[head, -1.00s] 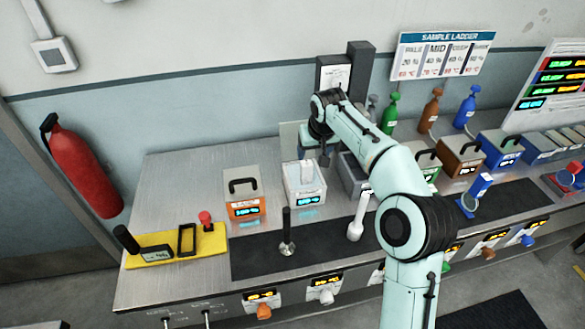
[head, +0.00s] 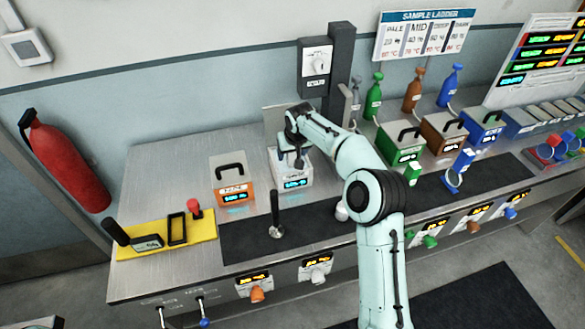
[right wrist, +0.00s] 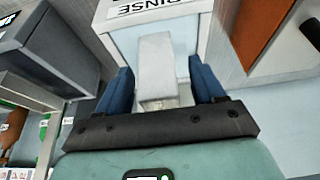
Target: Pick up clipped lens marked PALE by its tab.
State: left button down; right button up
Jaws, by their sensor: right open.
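My right gripper (head: 292,162) is over the white rinse module (head: 292,182) on the bench in the head view. In the right wrist view a pale upright tab (right wrist: 157,62) stands at the module marked RINSE (right wrist: 185,28). The blue fingers of my right gripper (right wrist: 163,90) are open, one on each side of this tab. No PALE mark is readable on the tab, and the lens below it is hidden. A white piece (head: 342,211) on the dark mat is mostly hidden behind my right arm. My left gripper is not in view.
An orange module (head: 234,197) is left of the rinse module, a green one (head: 403,155) to the right. A thin upright post (head: 275,220) stands on the dark mat (head: 240,243) in front. A grey wall unit (head: 315,88) rises behind.

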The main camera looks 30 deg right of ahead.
jog(key=shift+w+d+f, duration=0.15)
jog(key=shift+w+f, duration=0.15)
jog(key=shift+f, duration=0.3)
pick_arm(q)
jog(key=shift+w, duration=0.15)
pick_arm(e)
grip_shut()
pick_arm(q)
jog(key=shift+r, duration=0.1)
pick_arm(e)
jog(key=shift+r, duration=0.1)
